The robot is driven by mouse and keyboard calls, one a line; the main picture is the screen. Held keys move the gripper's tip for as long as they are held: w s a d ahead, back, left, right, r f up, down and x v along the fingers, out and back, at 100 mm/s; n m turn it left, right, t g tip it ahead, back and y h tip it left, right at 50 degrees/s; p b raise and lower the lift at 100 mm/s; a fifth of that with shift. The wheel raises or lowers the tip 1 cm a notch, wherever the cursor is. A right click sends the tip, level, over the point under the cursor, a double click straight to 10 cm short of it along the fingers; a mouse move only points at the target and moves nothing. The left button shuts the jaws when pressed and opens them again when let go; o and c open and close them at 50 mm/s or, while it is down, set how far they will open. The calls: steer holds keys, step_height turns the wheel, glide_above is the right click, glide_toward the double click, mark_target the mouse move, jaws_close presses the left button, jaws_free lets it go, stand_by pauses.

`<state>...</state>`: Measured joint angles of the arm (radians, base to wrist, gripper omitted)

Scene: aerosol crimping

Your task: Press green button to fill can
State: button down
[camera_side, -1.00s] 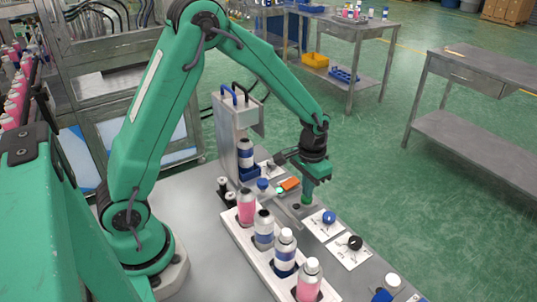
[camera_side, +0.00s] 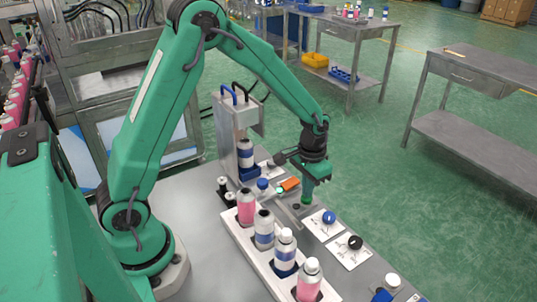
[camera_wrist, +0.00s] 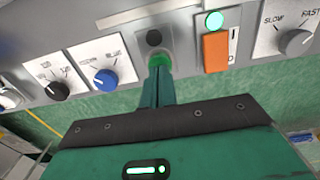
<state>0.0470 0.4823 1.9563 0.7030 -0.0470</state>
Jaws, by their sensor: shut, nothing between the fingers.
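The green button (camera_wrist: 159,59) is a bright green round cap on the grey control panel (camera_wrist: 185,45), below a black round button (camera_wrist: 154,37) in the wrist view. My gripper (camera_wrist: 158,78) is shut and empty, its tips at the green button's near edge. They look in contact, but I cannot tell whether the button is pressed down. In the side view my gripper (camera_side: 307,198) points down at the panel and mostly hides the green button. A silver-and-blue can (camera_side: 245,154) stands upright in the filling machine (camera_side: 230,130).
An orange switch (camera_wrist: 215,52) with a lit green lamp (camera_wrist: 214,20) sits right of the button. Blue (camera_wrist: 105,79) and black (camera_wrist: 57,90) knobs lie left, a grey speed knob (camera_wrist: 296,42) right. A white rack (camera_side: 235,228) holds several cans near the panel.

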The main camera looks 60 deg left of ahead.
steer(key=shift+f, duration=0.7)
stand_by(0.6)
steer(key=shift+r, duration=3)
step_height(320, 180, up, 5)
steer(key=shift+f, duration=0.1)
